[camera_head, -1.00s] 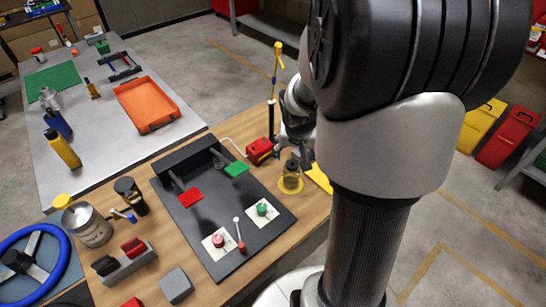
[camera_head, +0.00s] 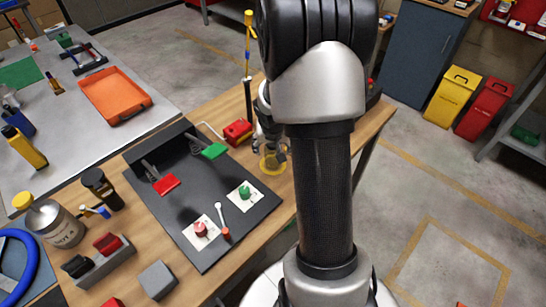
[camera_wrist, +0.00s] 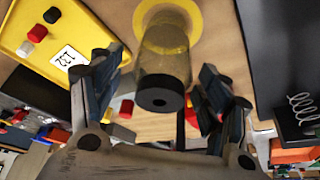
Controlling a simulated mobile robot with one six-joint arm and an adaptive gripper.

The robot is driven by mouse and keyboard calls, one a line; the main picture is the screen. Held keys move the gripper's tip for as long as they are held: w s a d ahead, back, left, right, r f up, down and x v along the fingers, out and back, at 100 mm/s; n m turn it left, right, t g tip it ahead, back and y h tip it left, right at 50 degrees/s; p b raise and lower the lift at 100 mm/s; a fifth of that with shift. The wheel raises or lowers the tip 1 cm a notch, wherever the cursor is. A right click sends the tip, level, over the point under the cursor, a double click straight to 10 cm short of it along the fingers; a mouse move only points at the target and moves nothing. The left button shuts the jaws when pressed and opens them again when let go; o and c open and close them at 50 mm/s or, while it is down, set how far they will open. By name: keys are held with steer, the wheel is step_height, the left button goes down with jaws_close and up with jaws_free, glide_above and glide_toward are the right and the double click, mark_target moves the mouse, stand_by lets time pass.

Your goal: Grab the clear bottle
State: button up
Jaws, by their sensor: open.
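The clear bottle (camera_wrist: 166,48) has a yellowish see-through body and a black cap. It stands on a yellow round patch (camera_wrist: 190,12) on the wooden table. My gripper (camera_wrist: 163,68) is open, with one finger to each side of the bottle's capped end in the wrist view. I see no clear contact between fingers and bottle. In the head view my gripper (camera_head: 269,138) is just above and around the bottle (camera_head: 274,160), which my fingers partly cover.
A black tray (camera_head: 215,248) with red and green parts lies left of the bottle. A red box (camera_head: 237,132) and a yellow-topped pole (camera_head: 248,45) stand close behind. In the wrist view a yellow tray (camera_wrist: 88,30) lies to the left.

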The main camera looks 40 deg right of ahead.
steer(key=shift+x, duration=1.2)
steer(key=shift+r, duration=0.1)
steer(key=shift+c, duration=0.5)
steer(key=c, duration=1.1)
